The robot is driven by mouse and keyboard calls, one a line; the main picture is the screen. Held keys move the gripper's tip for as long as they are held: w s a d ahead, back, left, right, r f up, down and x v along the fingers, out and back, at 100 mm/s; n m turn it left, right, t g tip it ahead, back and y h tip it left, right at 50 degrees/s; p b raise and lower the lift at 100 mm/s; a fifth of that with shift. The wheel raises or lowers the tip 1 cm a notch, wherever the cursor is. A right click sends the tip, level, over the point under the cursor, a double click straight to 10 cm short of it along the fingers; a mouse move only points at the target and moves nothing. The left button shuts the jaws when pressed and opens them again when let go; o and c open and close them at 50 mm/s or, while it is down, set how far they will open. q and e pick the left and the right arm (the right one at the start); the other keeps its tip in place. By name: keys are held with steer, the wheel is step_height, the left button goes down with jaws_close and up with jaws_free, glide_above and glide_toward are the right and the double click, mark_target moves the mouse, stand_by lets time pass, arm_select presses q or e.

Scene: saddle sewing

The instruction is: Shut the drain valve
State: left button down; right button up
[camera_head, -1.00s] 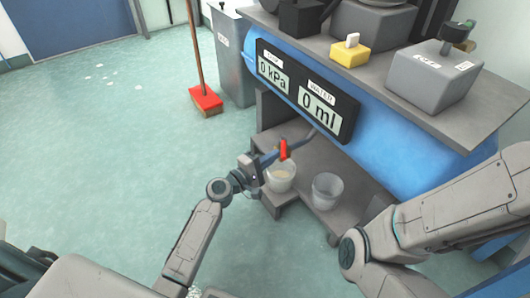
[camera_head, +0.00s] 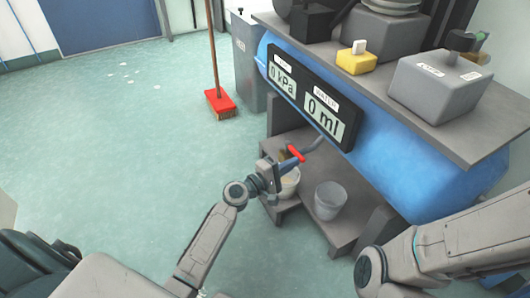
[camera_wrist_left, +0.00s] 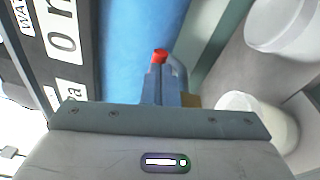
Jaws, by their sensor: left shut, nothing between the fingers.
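The drain valve's red lever (camera_head: 296,153) is on the grey pipe (camera_head: 314,144) under the blue tank (camera_head: 390,160). The lever lies slanted, nearly crosswise in the head view. My left gripper (camera_head: 283,164) is shut and empty, with its fingertips right at the lever; I cannot tell whether they touch. In the left wrist view the red lever end (camera_wrist_left: 160,56) shows just beyond the closed fingers (camera_wrist_left: 160,85). My right arm is at the lower right of the head view, its gripper out of sight.
A cup (camera_head: 289,184) stands under the valve, partly hidden by my left gripper. An empty cup (camera_head: 329,200) stands beside it on the grey shelf (camera_head: 300,215). The display (camera_head: 310,97) above reads 0 kPa and 0 ml. The floor to the left is open.

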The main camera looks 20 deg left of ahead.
arm_select(q)
steer(key=shift+w+d+r, duration=0.15)
steer(key=shift+d+r, duration=0.05)
steer(key=shift+d, duration=0.2)
